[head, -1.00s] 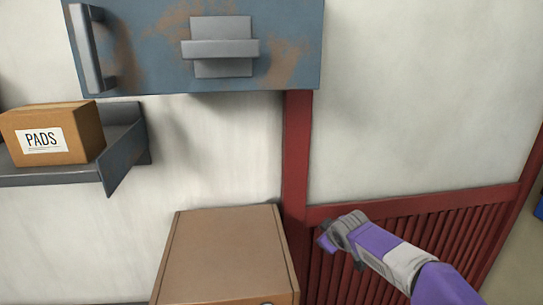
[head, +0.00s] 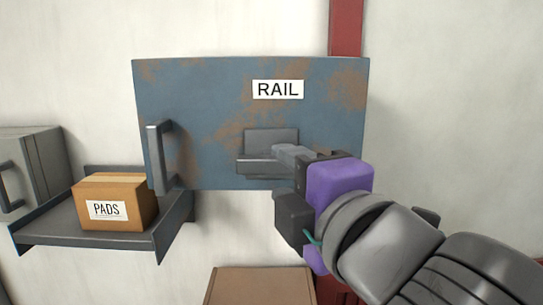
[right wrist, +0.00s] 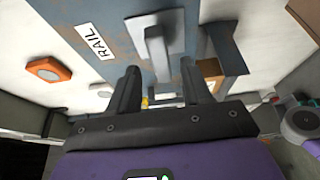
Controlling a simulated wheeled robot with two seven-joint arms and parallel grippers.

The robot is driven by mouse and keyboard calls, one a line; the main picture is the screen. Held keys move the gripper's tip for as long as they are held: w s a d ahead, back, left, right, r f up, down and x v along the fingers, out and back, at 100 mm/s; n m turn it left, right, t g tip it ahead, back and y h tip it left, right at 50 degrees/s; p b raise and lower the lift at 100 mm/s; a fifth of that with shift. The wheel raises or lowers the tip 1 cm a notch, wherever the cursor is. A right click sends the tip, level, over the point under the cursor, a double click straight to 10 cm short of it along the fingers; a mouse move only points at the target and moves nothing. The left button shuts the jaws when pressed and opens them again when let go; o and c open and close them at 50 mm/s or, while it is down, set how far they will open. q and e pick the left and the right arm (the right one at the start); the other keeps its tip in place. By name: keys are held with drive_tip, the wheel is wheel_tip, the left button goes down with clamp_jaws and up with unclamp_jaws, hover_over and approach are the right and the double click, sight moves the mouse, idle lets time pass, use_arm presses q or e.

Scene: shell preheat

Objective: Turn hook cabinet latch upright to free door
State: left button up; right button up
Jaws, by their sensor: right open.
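The blue, rust-stained wall cabinet (head: 210,95) has a grey latch: a plate (head: 285,135) with a bar (head: 255,166) lying level across its lower part. My right gripper (head: 285,158) is in front of the latch, and its finger hides the bar's right part. In the right wrist view the latch bar (right wrist: 156,48) stands out from its plate (right wrist: 174,30), beyond and between the tips of my right gripper (right wrist: 160,78). The fingers are spread and empty; I cannot tell whether either touches the bar. My left gripper is not in view.
A grey door handle (head: 160,158) is on the cabinet's left side. Below left, a shelf (head: 90,240) bears a PADS box (head: 112,200), with a grey cabinet (head: 30,170) beyond. A brown box top (head: 262,285) is below. An orange box (right wrist: 48,70) shows in the right wrist view.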

sight(275, 168)
drive_tip(key=p+x, duration=0.1)
drive_tip(key=x, duration=0.4)
drive_tip(key=shift+w+a, duration=0.1)
drive_tip(key=shift+w, duration=0.1)
clamp_jaws()
